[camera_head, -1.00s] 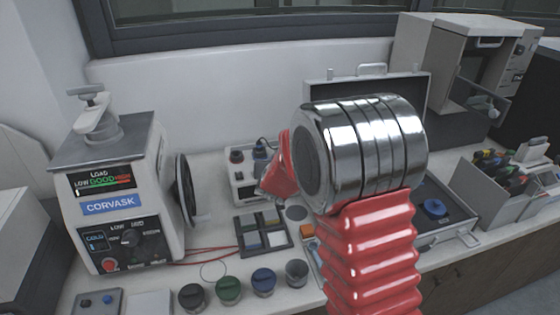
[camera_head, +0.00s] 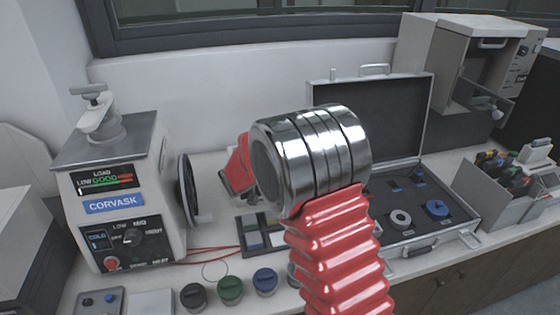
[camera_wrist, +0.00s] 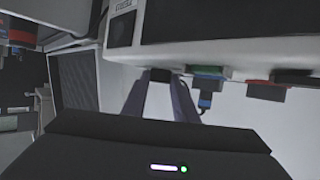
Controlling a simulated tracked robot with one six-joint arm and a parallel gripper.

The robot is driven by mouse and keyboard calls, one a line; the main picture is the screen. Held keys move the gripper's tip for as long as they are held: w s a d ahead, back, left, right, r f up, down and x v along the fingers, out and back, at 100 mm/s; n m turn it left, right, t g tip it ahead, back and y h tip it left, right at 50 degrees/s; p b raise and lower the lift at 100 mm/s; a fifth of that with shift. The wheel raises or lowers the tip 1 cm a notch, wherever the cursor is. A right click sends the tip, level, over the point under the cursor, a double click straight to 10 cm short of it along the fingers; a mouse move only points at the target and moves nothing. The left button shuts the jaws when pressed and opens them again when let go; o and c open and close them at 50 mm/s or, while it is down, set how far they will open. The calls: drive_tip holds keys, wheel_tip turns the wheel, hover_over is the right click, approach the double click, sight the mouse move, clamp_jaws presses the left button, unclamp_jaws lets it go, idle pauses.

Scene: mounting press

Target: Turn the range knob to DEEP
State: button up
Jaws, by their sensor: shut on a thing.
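In the wrist view my gripper (camera_wrist: 161,82) shows two dark, bluish fingers, shut on a small dark knob (camera_wrist: 160,74) at the edge of a pale box (camera_wrist: 235,62). I take this as the range knob; its pointer and any DEEP mark cannot be read here. In the head view my silver and red wrist covers the fingertips, the knob and nearly all of that box.
Close by the fingers are a blue plug (camera_wrist: 205,100) and a red part (camera_wrist: 256,84). The CORVASK press (camera_head: 113,205) stands left. An open case (camera_head: 462,222) lies right, and coloured pots (camera_head: 230,290) line the front.

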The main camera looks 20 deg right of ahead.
drive_tip(key=shift+w+a+m+g+h, duration=0.2)
drive_tip(key=shift+m+g+h, duration=0.6)
drive_tip(key=shift+m+g, duration=0.3)
drive_tip(key=shift+w+a+m+g+h, duration=0.1)
drive_tip(key=shift+w+m+g+h, duration=0.05)
drive_tip(key=shift+m+g+h, duration=0.8)
drive_tip(key=shift+m, duration=0.35)
drive_tip(key=o, duration=1.1)
drive_tip(key=shift+c, duration=0.2)
wheel_tip(320, 180, up, 10)
drive_tip(key=shift+g, duration=0.25)
